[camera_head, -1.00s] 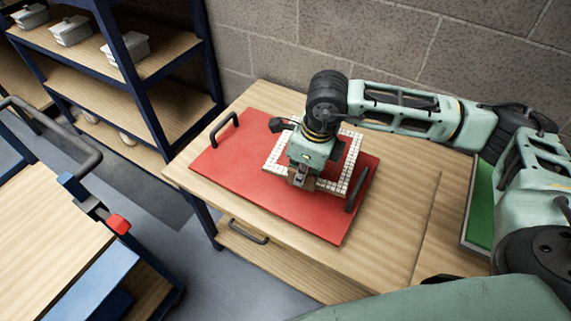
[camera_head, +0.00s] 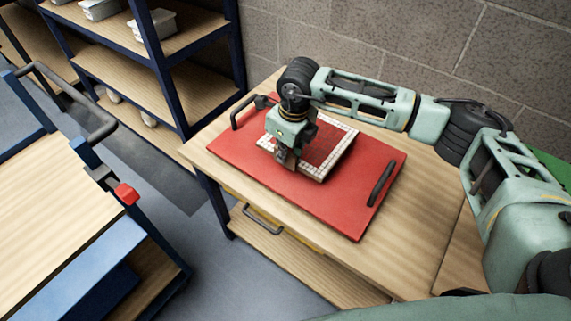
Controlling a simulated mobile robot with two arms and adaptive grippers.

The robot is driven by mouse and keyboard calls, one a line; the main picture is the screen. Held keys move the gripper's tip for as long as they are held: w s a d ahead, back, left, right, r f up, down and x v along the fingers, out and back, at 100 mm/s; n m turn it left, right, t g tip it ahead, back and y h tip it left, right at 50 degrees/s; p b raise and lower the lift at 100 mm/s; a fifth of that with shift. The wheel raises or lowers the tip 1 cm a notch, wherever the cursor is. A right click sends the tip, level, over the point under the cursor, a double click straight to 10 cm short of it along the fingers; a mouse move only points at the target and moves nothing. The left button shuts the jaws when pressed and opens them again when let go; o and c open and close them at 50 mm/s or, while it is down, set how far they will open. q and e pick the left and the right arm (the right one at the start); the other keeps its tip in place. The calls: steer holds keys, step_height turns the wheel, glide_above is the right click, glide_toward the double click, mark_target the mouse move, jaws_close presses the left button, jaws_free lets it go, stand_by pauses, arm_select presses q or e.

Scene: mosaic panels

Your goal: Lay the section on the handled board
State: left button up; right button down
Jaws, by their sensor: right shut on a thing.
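The handled board is a red panel (camera_head: 335,205) on the wooden table, with a dark handle (camera_head: 381,183) at its right end and another (camera_head: 243,110) at its left end. The section is a square border of white tiles (camera_head: 338,152) with red showing in its middle. It is over the board, between the handles; whether it touches the board I cannot tell. My right gripper (camera_head: 284,158) is shut on the near left side of the section and hides part of it. My left gripper is not in view.
A dark blue shelf rack (camera_head: 165,60) with pale containers (camera_head: 153,24) stands at the back left. A cart (camera_head: 60,195) with a bar handle and a red part is at the left. Bare tabletop (camera_head: 425,215) lies right of the board. A block wall is behind.

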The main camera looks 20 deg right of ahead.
mark_target(285, 165)
step_height(285, 165, down, 4)
steer(key=shift+r+b, duration=0.1)
steer(key=shift+b, duration=0.85)
steer(key=shift+r, duration=0.1)
steer(key=shift+f, duration=0.2)
steer(key=c, duration=1.8)
jaws_free()
steer(key=shift+s, duration=0.1)
